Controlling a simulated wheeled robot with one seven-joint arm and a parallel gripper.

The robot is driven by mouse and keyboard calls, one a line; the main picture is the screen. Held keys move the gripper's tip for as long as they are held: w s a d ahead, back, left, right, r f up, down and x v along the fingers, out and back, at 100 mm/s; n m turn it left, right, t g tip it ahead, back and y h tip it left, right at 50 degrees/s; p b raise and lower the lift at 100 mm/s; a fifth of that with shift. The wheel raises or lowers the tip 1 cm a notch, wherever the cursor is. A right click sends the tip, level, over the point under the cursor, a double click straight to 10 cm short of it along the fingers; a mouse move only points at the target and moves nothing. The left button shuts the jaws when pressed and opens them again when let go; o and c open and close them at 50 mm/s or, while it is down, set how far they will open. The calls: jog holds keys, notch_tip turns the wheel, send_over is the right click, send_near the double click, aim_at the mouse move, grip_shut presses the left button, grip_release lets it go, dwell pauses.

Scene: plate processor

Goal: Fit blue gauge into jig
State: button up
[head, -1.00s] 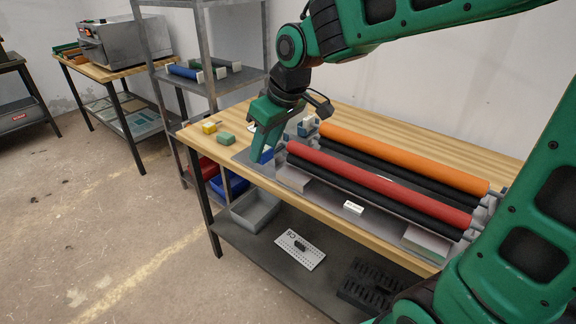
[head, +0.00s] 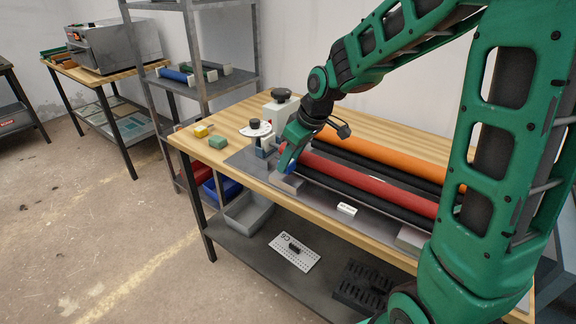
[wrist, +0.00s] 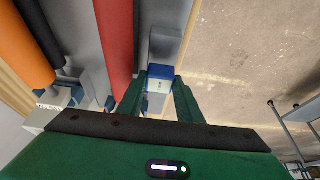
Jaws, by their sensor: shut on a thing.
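My gripper (head: 288,158) is shut on the blue gauge (wrist: 160,71), a small block with a pale greenish lower face in the wrist view. In the head view only a bit of blue (head: 291,168) shows at the fingertips. The gripper points down at the near left end of the red roller. A light grey block (head: 287,185) lies just below the fingertips on the machine's front edge; it also shows beyond the gauge in the wrist view (wrist: 165,43). I cannot tell whether gauge and block touch, or which part is the jig.
The red roller (head: 370,185), orange roller (head: 390,156) and black rollers lie to the right. A white disc with a black knob (head: 256,130) and a black-topped post (head: 281,104) stand behind left. Green (head: 217,142) and yellow (head: 201,131) blocks lie on the wooden table's left end.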

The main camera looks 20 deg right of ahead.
jog(key=shift+f, duration=0.95)
jog(key=shift+f, duration=0.3)
jog(key=o, duration=0.9)
jog(key=shift+r, duration=0.1)
jog(key=shift+r, duration=0.3)
jog(key=v, duration=1.1)
jog(key=shift+s+r, duration=0.2)
jog(key=shift+r, duration=0.15)
jog(key=s+d+f+m+g, duration=0.1)
jog(key=s+d+m, duration=0.3)
jog(key=s, duration=0.5)
jog(key=s+d+f+m+g+h, duration=0.1)
jog(key=s+d+f+m, duration=0.2)
jog(key=s+d, duration=0.3)
jog(key=s+d+f+m+g+h, duration=0.1)
jog(key=s+d+m, duration=0.4)
jog(key=s, duration=0.8)
jog(key=shift+s+f+m+g, duration=0.3)
jog(key=shift+f+m+g, duration=0.1)
jog(key=shift+f+m, duration=0.2)
